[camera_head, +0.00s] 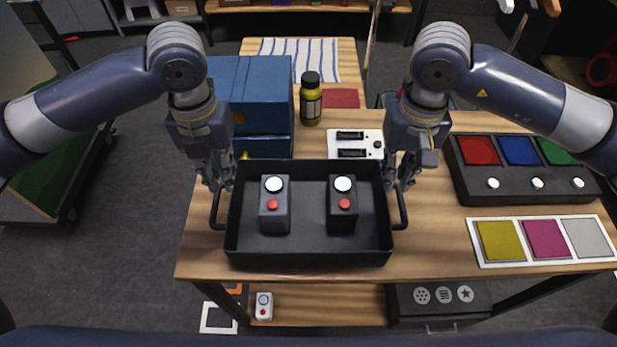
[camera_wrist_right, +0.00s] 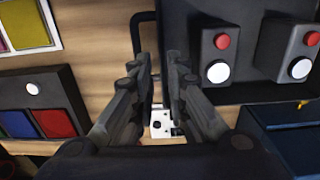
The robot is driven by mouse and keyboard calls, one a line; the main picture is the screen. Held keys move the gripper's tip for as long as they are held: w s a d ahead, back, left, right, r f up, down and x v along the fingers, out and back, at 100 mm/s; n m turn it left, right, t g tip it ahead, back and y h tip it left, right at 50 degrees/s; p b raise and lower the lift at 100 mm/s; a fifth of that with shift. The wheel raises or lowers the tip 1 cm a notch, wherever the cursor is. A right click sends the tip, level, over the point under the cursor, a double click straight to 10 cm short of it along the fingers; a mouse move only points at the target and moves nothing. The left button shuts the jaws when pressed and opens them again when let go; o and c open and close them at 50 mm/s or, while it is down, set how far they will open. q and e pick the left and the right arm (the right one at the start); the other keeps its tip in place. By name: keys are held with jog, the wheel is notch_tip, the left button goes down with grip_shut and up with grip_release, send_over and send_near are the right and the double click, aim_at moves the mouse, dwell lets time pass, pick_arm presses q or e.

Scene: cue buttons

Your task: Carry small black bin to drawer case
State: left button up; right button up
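The small black bin (camera_head: 308,256) is a shallow black tray with a loop handle on each side, sitting at the table's front edge. Two dark button boxes (camera_head: 276,220) (camera_head: 341,222) stand in it. The blue drawer case (camera_head: 262,92) with a gold knob stands behind it to the left. My left gripper (camera_head: 220,182) is above the bin's left handle, its fingers looking apart. My right gripper (camera_head: 400,180) is at the right handle. In the right wrist view its fingers (camera_wrist_right: 161,78) are apart beside the bin wall and handle (camera_wrist_right: 137,35), not clamped on anything.
Right of the bin are a black panel (camera_head: 530,195) with coloured squares and white buttons, and a colour-patch card (camera_head: 545,240). Behind stand a white switch plate (camera_head: 357,141), a yellow bottle (camera_head: 310,103), a red mat (camera_head: 340,98) and a striped cloth (camera_head: 305,55).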

aim_at(231, 200)
pick_arm(q)
jog(key=shift+w+r, duration=0.1)
pick_arm(e)
jog(key=shift+w, duration=0.1)
pick_arm(q)
jog(key=shift+r, duration=0.1)
pick_arm(e)
jog(key=shift+r, duration=0.15)
pick_arm(q)
jog(key=shift+s, duration=0.4)
pick_arm(e)
jog(key=shift+s, duration=0.4)
